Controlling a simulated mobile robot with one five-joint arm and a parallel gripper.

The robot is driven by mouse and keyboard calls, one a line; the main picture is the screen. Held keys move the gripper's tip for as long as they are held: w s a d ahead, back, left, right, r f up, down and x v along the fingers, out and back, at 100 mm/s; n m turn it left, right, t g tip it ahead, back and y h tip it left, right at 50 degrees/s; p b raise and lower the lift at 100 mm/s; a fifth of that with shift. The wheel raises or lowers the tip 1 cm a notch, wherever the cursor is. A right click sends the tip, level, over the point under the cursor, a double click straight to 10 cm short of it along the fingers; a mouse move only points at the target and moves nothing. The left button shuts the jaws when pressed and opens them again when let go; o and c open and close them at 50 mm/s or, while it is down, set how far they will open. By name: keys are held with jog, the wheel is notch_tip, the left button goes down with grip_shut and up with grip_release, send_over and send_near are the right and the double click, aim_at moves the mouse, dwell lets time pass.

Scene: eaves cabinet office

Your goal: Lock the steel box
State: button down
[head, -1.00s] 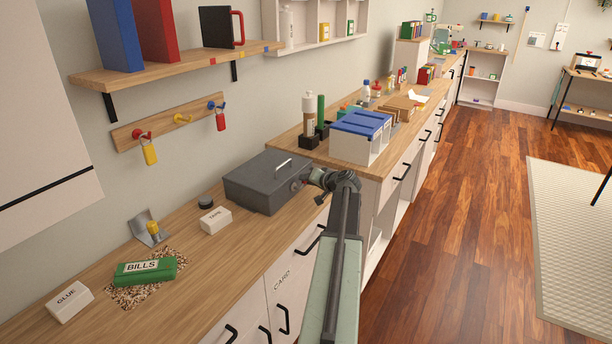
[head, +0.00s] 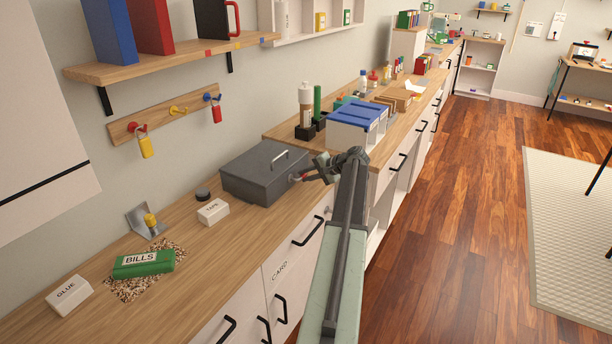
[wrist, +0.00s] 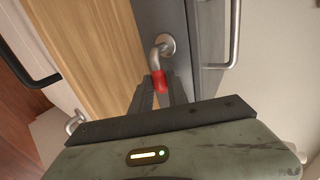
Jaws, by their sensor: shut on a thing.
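The grey steel box (head: 262,178) stands on the wooden counter with its lid down and a bar handle on top. In the wrist view, a bent silver lever (wrist: 158,52) with a red end (wrist: 160,82) comes out of a round silver plate on the box's grey side (wrist: 182,20). My gripper (wrist: 161,88) is shut on the red end, with one finger on each side. In the head view, my gripper (head: 306,177) is at the right side of the box, and the lever is small and partly hidden there.
A white organizer with a blue top (head: 357,122) stands behind the box, near my arm. Yellow (head: 146,147) and red (head: 216,114) padlocks hang on the wall rack.

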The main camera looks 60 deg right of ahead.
jog(key=shift+f, duration=0.1)
dwell(0.4)
jog(key=c, duration=1.3)
grip_release()
jog(key=p+v, duration=0.4)
jog(key=v, duration=0.3)
jog(key=shift+s+r, duration=0.25)
jog(key=shift+s, duration=0.1)
jog(key=shift+d, duration=0.15)
